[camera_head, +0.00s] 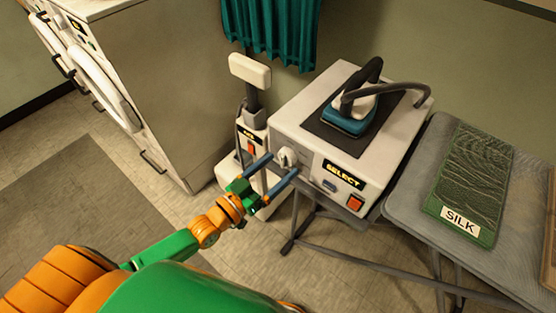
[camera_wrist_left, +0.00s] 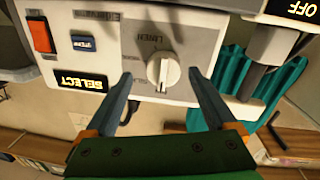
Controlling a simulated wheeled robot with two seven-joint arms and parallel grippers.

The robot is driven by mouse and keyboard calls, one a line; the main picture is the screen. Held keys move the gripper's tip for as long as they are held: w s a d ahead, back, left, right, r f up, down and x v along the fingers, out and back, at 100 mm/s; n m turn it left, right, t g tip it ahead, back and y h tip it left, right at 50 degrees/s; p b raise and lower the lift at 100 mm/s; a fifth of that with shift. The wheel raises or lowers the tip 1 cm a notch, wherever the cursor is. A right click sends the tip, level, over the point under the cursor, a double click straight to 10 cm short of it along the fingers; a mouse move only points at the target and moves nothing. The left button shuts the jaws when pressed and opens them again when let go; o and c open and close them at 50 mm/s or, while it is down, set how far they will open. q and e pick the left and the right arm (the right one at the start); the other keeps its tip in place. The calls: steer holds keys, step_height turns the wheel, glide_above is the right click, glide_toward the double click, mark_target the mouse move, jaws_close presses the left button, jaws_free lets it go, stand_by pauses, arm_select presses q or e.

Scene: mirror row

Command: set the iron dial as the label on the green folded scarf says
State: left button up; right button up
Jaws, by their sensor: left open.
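The green folded scarf (camera_head: 478,165) lies on the ironing board, and its white label (camera_head: 460,219) reads SILK. The iron dial (camera_head: 287,157) is a pale round knob on the front of the white iron station. It also shows in the left wrist view (camera_wrist_left: 163,72), with its raised grip roughly upright in the picture. Upside-down lettering beside it seems to read LINEN; other marks are too small to read. My left gripper (camera_head: 279,167) is open, its blue fingers on either side of the dial, apart from it. My right gripper is not in view.
The iron (camera_head: 347,117) rests on top of the station (camera_head: 283,118). A lit SELECT display (camera_head: 343,174), a blue button (camera_head: 329,185) and a red switch (camera_head: 355,203) sit beside the dial. The ironing board (camera_head: 408,205) stands right, white machines left.

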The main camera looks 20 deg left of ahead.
arm_select(q)
steer(key=shift+w+d, duration=0.2)
steer(key=shift+w, duration=0.45)
steer(key=shift+w+f, duration=0.2)
steer(key=shift+w, duration=0.15)
steer(key=shift+s+r, duration=0.1)
steer(key=shift+s, duration=0.05)
steer(key=c, duration=1.4)
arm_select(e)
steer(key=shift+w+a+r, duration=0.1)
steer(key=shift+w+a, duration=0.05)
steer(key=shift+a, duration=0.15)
